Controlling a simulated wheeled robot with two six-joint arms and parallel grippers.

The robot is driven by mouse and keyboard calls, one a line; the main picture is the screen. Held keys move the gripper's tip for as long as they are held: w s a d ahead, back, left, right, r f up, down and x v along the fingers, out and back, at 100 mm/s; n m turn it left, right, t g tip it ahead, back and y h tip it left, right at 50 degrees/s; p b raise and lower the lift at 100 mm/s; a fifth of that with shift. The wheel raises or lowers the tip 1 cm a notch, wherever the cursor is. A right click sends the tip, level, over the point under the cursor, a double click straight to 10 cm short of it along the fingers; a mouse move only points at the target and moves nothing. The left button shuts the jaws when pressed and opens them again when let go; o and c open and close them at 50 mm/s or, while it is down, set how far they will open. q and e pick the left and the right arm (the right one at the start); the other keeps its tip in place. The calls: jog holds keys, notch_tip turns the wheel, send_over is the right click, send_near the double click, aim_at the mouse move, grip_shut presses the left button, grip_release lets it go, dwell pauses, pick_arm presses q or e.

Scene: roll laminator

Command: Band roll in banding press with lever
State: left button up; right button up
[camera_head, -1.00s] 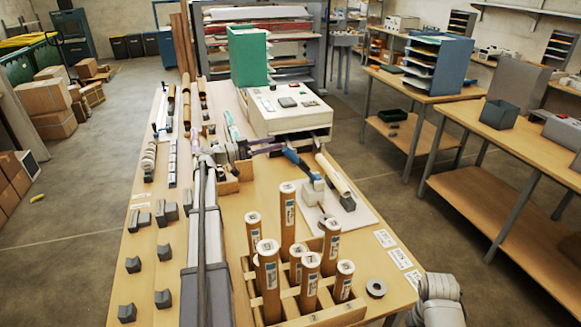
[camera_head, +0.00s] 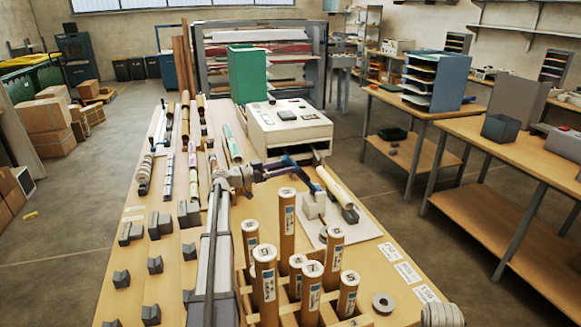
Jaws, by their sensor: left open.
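The banding press (camera_head: 313,206) is a small pale grey block on a light board at the right of the table. Its blue lever (camera_head: 304,176) slants from upper left down toward the block. A cream roll (camera_head: 334,186) lies slanted at the press, with its lower end by a dark grey block; whether it is banded is too small to tell. My left gripper (camera_head: 286,166) reaches in from the left and is open around or beside the upper end of the lever; I cannot tell if it touches.
A wooden rack (camera_head: 244,292) with several upright brown rolls stands in front of the press. A white laminator (camera_head: 290,128) and a green file box (camera_head: 248,75) stand behind. A grey tape ring (camera_head: 383,303) and labels lie at the right edge. Small grey blocks fill the left.

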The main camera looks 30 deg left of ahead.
pick_arm(q)
jog(key=shift+x, duration=1.35)
grip_shut()
dwell(0.5)
